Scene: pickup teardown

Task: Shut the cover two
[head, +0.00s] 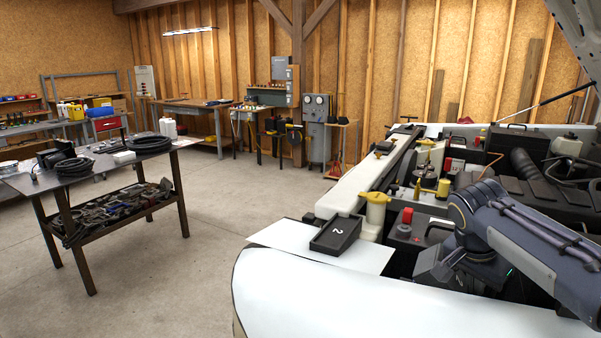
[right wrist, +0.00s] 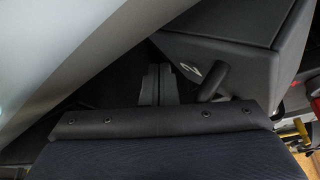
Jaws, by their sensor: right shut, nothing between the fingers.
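In the right wrist view, a dark part marked 2 (right wrist: 235,42) with a short round knob is at the upper right. I cannot tell whether these are the same part or whether a lid is open. My right gripper (head: 431,266) is shut and empty, low over the front of the bay, right of the black part. Its fingers (right wrist: 158,84) show left of the knob, seemingly apart from it. My left gripper is out of view.
The white front panel (head: 380,305) of the vehicle is close below. A yellow-capped reservoir (head: 376,210) and a battery with a red terminal cover (head: 407,215) stand near my arm. A raised hood (head: 583,35) is at the upper right. Open floor lies to the left.

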